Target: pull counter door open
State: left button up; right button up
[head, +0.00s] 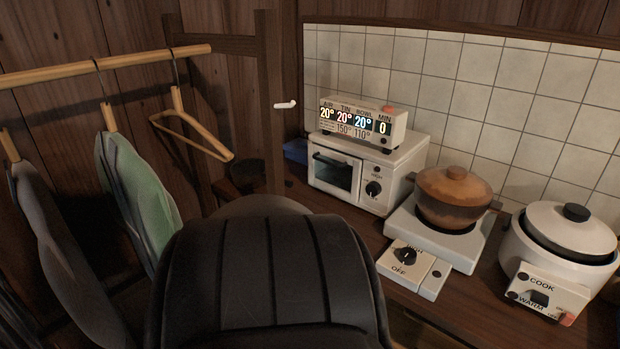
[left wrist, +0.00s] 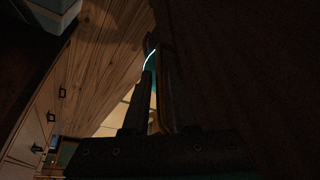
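The dark wooden counter (head: 470,305) runs along the right side of the head view, under the appliances. Its front is mostly hidden there. In the left wrist view, wooden cabinet fronts (left wrist: 42,115) with small black handles (left wrist: 51,117) show at the left, tilted in the picture. I cannot tell which front is the counter door. My left gripper (left wrist: 153,85) points away from the wrist camera, its fingers close together in deep shade. The handles lie apart from it, to its left. Whether it holds anything is unclear. My right gripper is in neither view.
On the counter stand a white toaster oven (head: 368,170) with a display box (head: 362,125), a hot plate (head: 437,232) with a brown pot (head: 454,197), and a rice cooker (head: 560,245). A clothes rail (head: 85,68) with hangers is at left. A large black ribbed shape blocks the lower middle.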

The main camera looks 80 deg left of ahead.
pick_arm(q)
jog(key=p+v, duration=0.4)
jog(key=v, duration=1.1)
jog(key=shift+r, duration=0.15)
